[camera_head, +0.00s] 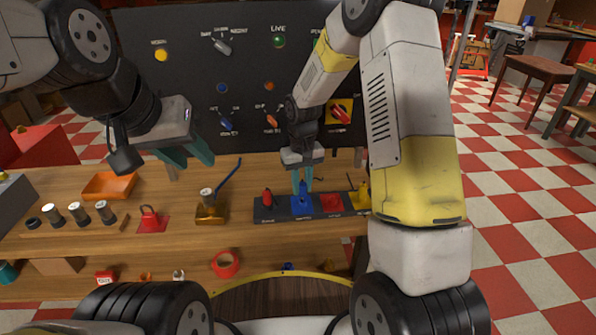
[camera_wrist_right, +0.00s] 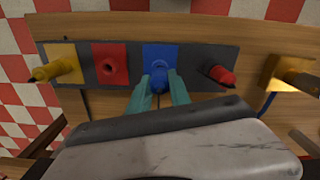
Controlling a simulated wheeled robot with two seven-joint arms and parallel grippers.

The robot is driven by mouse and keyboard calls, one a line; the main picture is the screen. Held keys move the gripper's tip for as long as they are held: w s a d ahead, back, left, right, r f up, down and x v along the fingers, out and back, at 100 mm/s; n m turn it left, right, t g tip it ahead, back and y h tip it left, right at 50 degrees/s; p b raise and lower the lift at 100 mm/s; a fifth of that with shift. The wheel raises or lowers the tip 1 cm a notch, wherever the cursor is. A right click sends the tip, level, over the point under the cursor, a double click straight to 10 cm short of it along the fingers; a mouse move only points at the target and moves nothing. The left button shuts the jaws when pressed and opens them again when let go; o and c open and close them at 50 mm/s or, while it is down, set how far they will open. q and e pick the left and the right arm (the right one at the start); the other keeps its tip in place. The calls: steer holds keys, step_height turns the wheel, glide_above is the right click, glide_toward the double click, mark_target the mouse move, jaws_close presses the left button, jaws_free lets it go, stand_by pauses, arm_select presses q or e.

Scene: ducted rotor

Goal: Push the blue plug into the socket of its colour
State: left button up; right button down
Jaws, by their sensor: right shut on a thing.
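The blue plug (camera_head: 303,188) is upright at the blue socket plate (camera_head: 301,207) on the dark socket strip (camera_head: 277,212). My right gripper (camera_head: 302,181) points down with its teal fingers on either side of the plug and is shut on it. In the right wrist view the blue plug (camera_wrist_right: 160,78) is between the fingertips (camera_wrist_right: 160,92), over the blue plate (camera_wrist_right: 160,51). How deep the plug sits in the socket cannot be told. My left gripper (camera_head: 186,154) is open and empty above the bench's left part.
The strip also holds a red plug (camera_head: 267,198) on a dark plate, a red plate (camera_head: 331,203) with an open hole, and a yellow plug (camera_head: 363,192). A brass block (camera_head: 211,213) and an orange tray (camera_head: 109,186) stand left. A dark control panel (camera_head: 190,90) rises behind.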

mark_target(302, 184)
steer(key=shift+f, duration=1.15)
steer(key=c, duration=1.1)
jaws_free()
steer(key=shift+r, duration=0.15)
step_height(302, 184, up, 8)
steer(key=shift+f, duration=0.2)
